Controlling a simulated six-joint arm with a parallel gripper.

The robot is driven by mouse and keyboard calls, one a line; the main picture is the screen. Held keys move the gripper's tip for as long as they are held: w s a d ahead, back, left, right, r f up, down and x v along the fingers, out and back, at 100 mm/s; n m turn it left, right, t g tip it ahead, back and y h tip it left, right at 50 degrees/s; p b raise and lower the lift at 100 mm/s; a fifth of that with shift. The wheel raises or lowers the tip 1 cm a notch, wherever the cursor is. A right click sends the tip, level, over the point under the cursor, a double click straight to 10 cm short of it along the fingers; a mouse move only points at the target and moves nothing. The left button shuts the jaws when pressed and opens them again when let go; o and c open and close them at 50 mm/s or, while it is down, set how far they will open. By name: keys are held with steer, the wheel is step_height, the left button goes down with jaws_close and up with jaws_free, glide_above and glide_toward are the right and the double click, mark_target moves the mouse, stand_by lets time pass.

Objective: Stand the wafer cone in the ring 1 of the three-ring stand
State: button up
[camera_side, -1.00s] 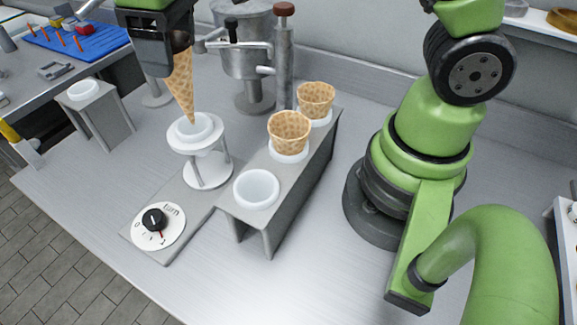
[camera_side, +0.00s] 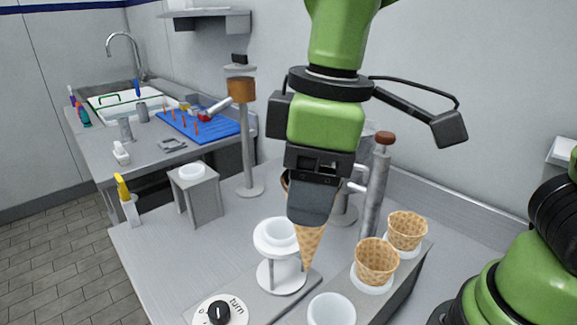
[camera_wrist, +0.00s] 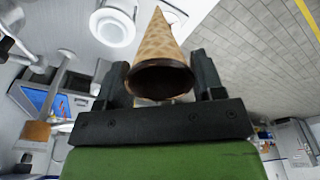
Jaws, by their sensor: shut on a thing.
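My gripper (camera_side: 312,203) is shut on a wafer cone (camera_side: 309,243) and holds it tip down, slightly tilted. The cone also shows between the fingers in the wrist view (camera_wrist: 160,42), its dark open mouth facing the camera. The cone tip is just right of a white cup-topped pedestal, between it and the three-ring stand (camera_side: 402,288). The stand's front ring (camera_side: 332,309) is empty. Its middle and rear rings hold a wafer cone each, the middle cone (camera_side: 376,262) and the rear cone (camera_side: 407,231). I cannot tell from markings which ring is ring 1.
The white pedestal (camera_side: 281,270) stands close left of the held cone. A dial (camera_side: 219,313) is in front of it. A metal post (camera_side: 376,190) rises behind the stand. A grey block with a white ring (camera_side: 196,193) stands at left. Open bench lies between block and pedestal.

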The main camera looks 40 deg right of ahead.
steer(key=n, duration=0.2)
glide_above(335, 296)
steer(key=s+a, duration=0.1)
steer(key=a, duration=0.1)
steer(key=shift+s+r, duration=0.15)
steer(key=shift+r, duration=0.15)
steer(key=shift+f, duration=0.15)
steer(key=shift+f, duration=2.1)
steer(key=shift+m, duration=0.3)
steer(key=shift+f, duration=4.5)
steer(key=o, duration=0.7)
steer(key=shift+o, duration=0.2)
